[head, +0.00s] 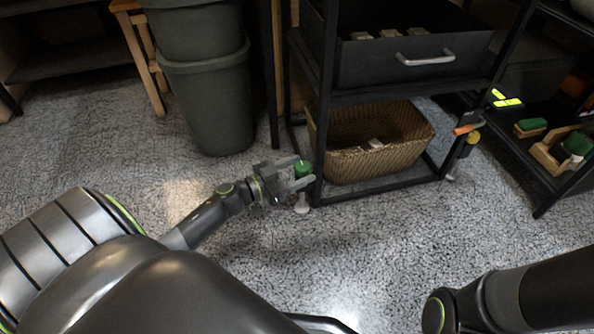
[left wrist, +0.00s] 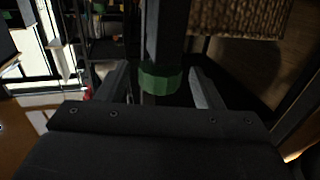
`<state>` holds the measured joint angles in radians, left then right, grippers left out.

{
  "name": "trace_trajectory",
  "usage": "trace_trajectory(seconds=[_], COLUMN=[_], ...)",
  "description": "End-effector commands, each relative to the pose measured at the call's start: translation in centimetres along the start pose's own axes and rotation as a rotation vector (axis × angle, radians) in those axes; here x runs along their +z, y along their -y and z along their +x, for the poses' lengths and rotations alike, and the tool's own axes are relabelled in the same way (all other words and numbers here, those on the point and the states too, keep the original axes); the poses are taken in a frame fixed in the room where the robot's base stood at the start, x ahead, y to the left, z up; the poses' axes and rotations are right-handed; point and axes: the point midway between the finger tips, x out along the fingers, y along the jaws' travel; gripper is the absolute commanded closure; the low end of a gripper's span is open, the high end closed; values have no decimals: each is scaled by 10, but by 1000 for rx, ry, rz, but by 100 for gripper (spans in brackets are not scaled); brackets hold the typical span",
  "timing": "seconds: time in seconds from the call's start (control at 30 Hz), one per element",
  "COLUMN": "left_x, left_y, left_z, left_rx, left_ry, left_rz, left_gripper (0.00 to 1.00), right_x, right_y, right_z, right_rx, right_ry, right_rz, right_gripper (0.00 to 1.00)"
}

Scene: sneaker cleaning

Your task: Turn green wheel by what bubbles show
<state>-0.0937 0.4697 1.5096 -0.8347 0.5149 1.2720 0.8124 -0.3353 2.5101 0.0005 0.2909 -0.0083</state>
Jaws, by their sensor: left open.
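The green wheel (head: 302,169) sits low on the front left post of the black rack, above a pale foot on the floor. It also shows in the left wrist view (left wrist: 161,80), around the dark post. My left gripper (head: 296,176) is open at the wheel, with one finger to each side of it in the wrist view; I cannot tell whether either finger touches it. My right arm shows at the lower right of the head view, but its gripper is out of view. I see no bubbles clearly in either view.
The black rack holds a drawer (head: 425,60) and a wicker basket (head: 345,165) on its lower shelf. A grey bin (head: 208,100) stands left of the rack. Another shelf with brushes (head: 530,127) stands at right. The speckled floor (head: 400,240) in front is clear.

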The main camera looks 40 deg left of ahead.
Motion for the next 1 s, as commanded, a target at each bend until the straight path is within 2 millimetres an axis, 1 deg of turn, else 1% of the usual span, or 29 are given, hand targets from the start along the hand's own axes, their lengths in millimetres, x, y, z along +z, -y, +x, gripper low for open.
trace_trajectory(seconds=[0.03, 0.07, 0.37, 0.67, 0.87, 1.0], left_x=[0, 0, 0, -1, -2, -1], left_y=[0, 0, 0, 1, 4, 6], left_z=[0, 0, 0, 0, 0, 1], left_rx=[0, 0, 0, 37, 143, 256], left_ry=[0, 0, 0, 1, 3, 1], left_rz=[0, 0, 0, 0, 2, 2], left_gripper=[41, 45, 84, 84, 84, 84], right_x=[0, 0, 0, 2, 6, 7], right_y=[0, 0, 1, 2, 3, 3], right_z=[0, 0, 1, 5, 13, 15], right_rx=[-1, -1, -3, -3, -3, -8], right_ry=[-1, -2, -4, -3, 0, -2], right_rz=[1, 1, 2, 1, -1, -5], right_gripper=[64, 64, 64, 64, 64, 64])
